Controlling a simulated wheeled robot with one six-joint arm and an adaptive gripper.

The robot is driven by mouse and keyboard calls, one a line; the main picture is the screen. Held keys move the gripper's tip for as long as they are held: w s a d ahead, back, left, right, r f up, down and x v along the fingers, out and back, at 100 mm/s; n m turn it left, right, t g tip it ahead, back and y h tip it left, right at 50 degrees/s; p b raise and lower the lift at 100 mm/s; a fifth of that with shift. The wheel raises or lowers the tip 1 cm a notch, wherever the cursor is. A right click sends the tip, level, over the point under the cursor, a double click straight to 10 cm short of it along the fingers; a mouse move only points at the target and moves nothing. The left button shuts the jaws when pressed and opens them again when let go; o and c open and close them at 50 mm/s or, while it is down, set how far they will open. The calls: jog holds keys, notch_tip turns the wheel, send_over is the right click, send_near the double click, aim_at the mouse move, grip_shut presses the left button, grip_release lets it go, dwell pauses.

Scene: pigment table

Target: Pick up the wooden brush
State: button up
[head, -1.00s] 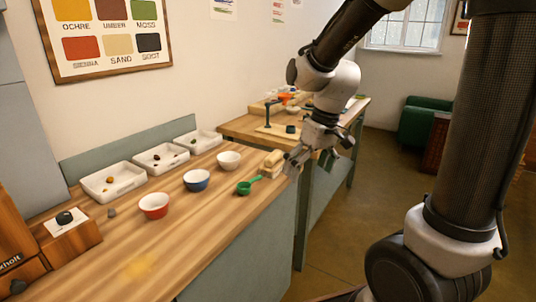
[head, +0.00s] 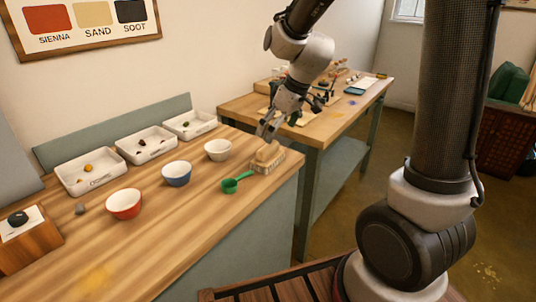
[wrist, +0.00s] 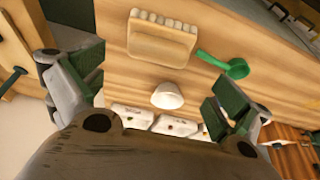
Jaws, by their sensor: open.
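The wooden brush (head: 268,159) is a pale block with a ridged lower edge. It lies near the right end of the long wooden counter (head: 190,222). In the wrist view the brush (wrist: 161,38) is at top centre, with its row of bristle tufts along the upper edge. My gripper (head: 268,130) is open and empty, just above and behind the brush in the head view. In the wrist view its fingers (wrist: 150,90) are spread wide, and the brush lies beyond them rather than between them. I cannot tell the exact height gap.
A green scoop (head: 236,182) lies close to the brush's left. A white bowl (head: 217,149), blue bowl (head: 176,173) and red bowl (head: 124,203) stand farther left. White trays (head: 146,144) line the back. A second table (head: 332,119) with tools stands behind.

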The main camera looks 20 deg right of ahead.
aim_at(268, 145)
jog(key=shift+w+f, duration=0.15)
jog(key=shift+f, duration=0.2)
jog(key=x, duration=0.7)
jog(key=shift+w, duration=0.15)
jog(key=c, duration=0.9)
